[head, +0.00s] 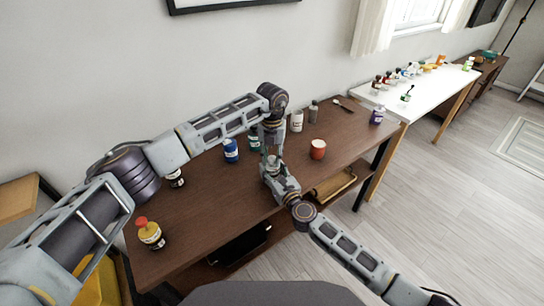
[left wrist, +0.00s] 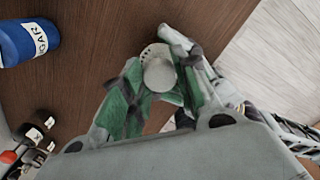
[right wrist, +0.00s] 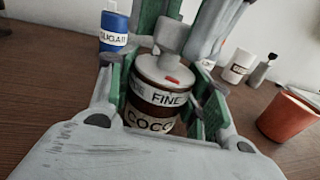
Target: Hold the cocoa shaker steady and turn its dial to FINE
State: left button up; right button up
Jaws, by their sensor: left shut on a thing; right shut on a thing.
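The cocoa shaker (right wrist: 160,120) stands upright between the fingers of my right gripper (right wrist: 158,108), which is shut on its body. Its pale top carries a red mark (right wrist: 172,80), above the word FINE on the band; part of another word shows at left. A COCO label is below. My left gripper (left wrist: 160,75) comes from above, shut on the shaker's dial, the pale top with a round knob (left wrist: 158,73) and small holes. In the head view, both grippers meet at the shaker (head: 272,160), mostly hidden by them.
A blue sugar jar (head: 231,150) and a red cup (head: 318,149) stand nearby on the brown table (head: 210,215). A yellow-labelled bottle with a red cap (head: 150,235) stands front left. A white table (head: 425,88) with several small items is behind right.

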pick_arm(q)
jog(key=shift+c, duration=0.6)
jog(key=shift+m, duration=0.6)
jog(key=m, duration=0.4)
jog(key=shift+m, duration=0.4)
jog(key=m, duration=0.5)
jog(key=shift+m, duration=0.3)
jog(key=o, duration=1)
jog(key=shift+o, duration=0.2)
